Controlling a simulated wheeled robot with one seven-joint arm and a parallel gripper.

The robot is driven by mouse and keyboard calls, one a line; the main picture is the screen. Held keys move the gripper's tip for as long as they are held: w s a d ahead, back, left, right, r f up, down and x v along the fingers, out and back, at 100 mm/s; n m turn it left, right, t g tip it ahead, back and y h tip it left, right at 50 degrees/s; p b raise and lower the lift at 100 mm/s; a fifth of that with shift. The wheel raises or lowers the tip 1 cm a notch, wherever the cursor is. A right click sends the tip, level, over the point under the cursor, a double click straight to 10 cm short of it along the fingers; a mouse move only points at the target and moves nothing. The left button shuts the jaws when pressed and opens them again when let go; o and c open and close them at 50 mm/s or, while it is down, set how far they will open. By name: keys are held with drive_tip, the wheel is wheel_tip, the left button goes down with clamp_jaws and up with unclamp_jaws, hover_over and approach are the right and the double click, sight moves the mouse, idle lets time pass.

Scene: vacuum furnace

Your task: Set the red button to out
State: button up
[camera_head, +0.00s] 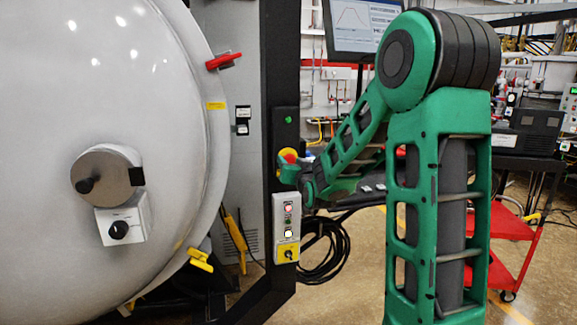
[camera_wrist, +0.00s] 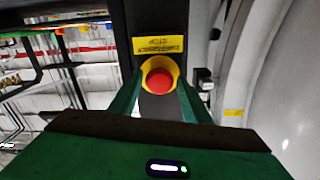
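The red button (camera_wrist: 159,82) is a round mushroom head in a yellow collar (camera_wrist: 158,62) on a dark post. In the wrist view it is near the middle, below an upside-down yellow label (camera_wrist: 158,45). In the head view the red button (camera_head: 290,158) is small and partly covered by my gripper (camera_head: 290,174). In the wrist view my gripper (camera_wrist: 160,88) has its two green fingers spread, one on each side of the button. I see space between the fingers and the red head. I cannot tell whether the fingertips touch the collar.
A control box (camera_head: 286,228) with small buttons and a yellow switch is on the post below. The big white furnace door (camera_head: 110,210) stands at left. A red cart (camera_head: 515,265) and a monitor (camera_head: 362,28) are on the right. Black cables (camera_head: 330,250) hang by the post.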

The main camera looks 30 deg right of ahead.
clamp_jaws()
drive_tip(key=shift+s+a, duration=0.25)
drive_tip(key=shift+s, duration=0.45)
drive_tip(key=shift+o, duration=2.2)
unclamp_jaws()
drive_tip(key=shift+s, duration=0.1)
